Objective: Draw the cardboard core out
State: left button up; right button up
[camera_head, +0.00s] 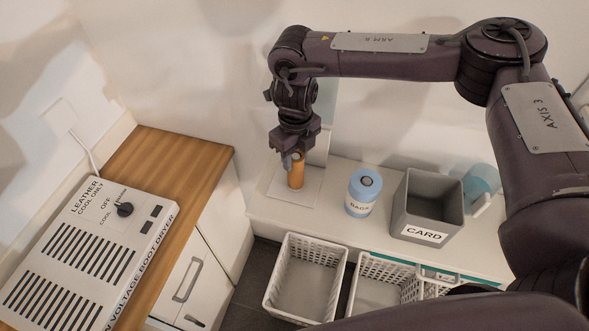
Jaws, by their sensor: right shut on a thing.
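My right gripper (294,153) reaches down over the back counter from the right. It is shut on the upper end of an orange-brown cylinder, which looks like the cardboard core (296,173). The core is upright over a pale square plate (308,190); I cannot tell whether its lower end touches the plate. The fingers partly hide its top. A blue roll labelled BAGS (359,208) stands upright to the right, apart from the core, with a dark round opening in its top. My left gripper is out of view.
A grey bin labelled CARD (410,213) stands open right of the roll, with a light-blue container (484,180) beyond it. White baskets (297,290) stand in front, below the counter top. A boot dryer (135,228) lies on the wooden worktop (180,160) at left.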

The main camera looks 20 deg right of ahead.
jog(key=shift+r+p, duration=0.45)
jog(key=shift+r, duration=0.15)
notch_tip(320, 180, up, 12)
jog(key=p, duration=0.8)
jog(key=shift+f, duration=0.2)
dwell(1.1)
